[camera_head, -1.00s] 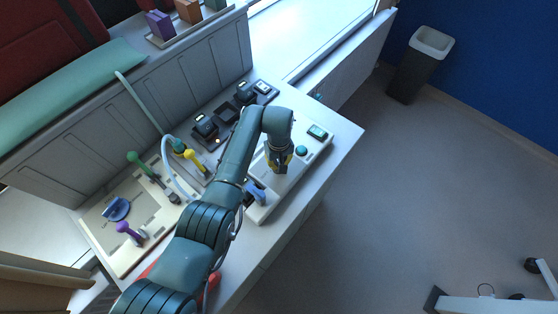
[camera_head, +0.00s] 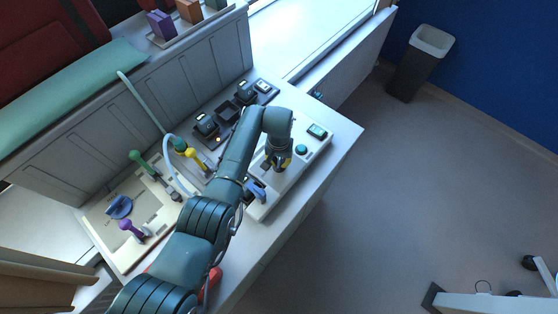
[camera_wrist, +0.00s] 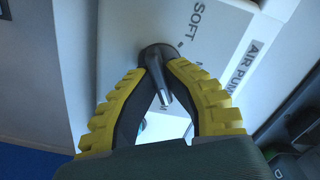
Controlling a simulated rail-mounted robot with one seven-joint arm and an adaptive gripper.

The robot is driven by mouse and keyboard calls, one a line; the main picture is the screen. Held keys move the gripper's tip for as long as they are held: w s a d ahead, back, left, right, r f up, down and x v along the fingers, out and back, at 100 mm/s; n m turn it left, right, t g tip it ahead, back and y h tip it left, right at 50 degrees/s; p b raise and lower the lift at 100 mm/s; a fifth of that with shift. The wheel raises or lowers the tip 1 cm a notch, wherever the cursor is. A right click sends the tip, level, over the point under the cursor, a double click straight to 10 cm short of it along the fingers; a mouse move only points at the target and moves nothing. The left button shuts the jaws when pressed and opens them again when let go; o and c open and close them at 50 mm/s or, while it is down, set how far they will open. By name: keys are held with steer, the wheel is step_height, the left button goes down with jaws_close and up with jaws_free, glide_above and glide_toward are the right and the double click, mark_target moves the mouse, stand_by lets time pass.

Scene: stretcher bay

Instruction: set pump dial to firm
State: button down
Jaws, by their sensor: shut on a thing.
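The air pump is a white box (camera_head: 291,181) on the bench in the head view. In the wrist view its face (camera_wrist: 200,20) carries the words "SOFT" and "AIR PUMP", the latter cut off at the end. The dial (camera_wrist: 168,96) is a dark grey knob with a bar-like grip. My gripper (camera_wrist: 156,62) has yellow-ribbed fingers shut on the dial, one on each side. In the head view my gripper (camera_head: 278,165) points down onto the pump top and hides the dial. More lettering by the dial is mostly covered, so I cannot tell its setting.
Black devices (camera_head: 206,126) stand behind, and a board with a purple knob (camera_head: 126,225) lies left.

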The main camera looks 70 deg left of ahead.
mark_target(279, 162)
steer(key=shift+f, duration=0.1)
steer(key=c, duration=1.1)
jaws_free()
step_height(279, 162, up, 12)
